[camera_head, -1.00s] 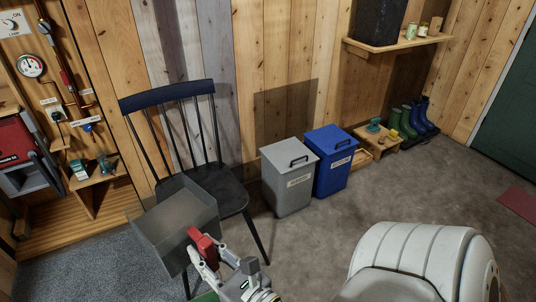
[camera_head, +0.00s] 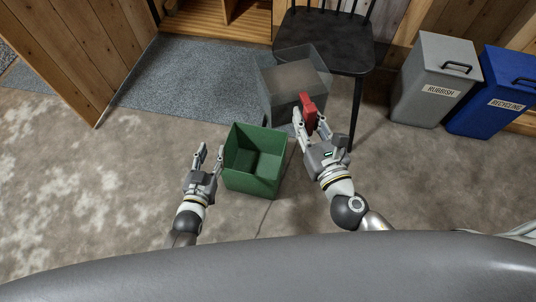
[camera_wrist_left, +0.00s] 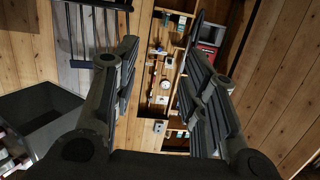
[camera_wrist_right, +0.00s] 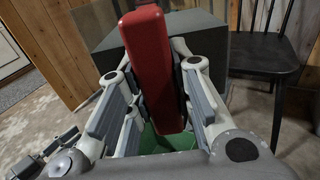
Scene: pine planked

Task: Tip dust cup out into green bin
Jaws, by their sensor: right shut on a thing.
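The dust cup (camera_head: 280,97) is a see-through grey box with a red handle (camera_head: 308,110). My right gripper (camera_head: 308,122) is shut on that handle and holds the cup up in the air. The cup also shows behind the red handle in the right wrist view (camera_wrist_right: 205,45). The green bin (camera_head: 253,178) stands on the floor, open at the top, and looks empty. In the head view the cup is just beyond the bin and to its right. My left gripper (camera_head: 208,160) is open and empty, left of the bin.
A black chair (camera_head: 325,40) stands close behind the cup. A grey rubbish bin (camera_head: 430,85) and a blue recycling bin (camera_head: 495,95) stand at the right. A grey mat (camera_head: 205,75) lies at the back left. The floor in front of the left gripper's side is clear.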

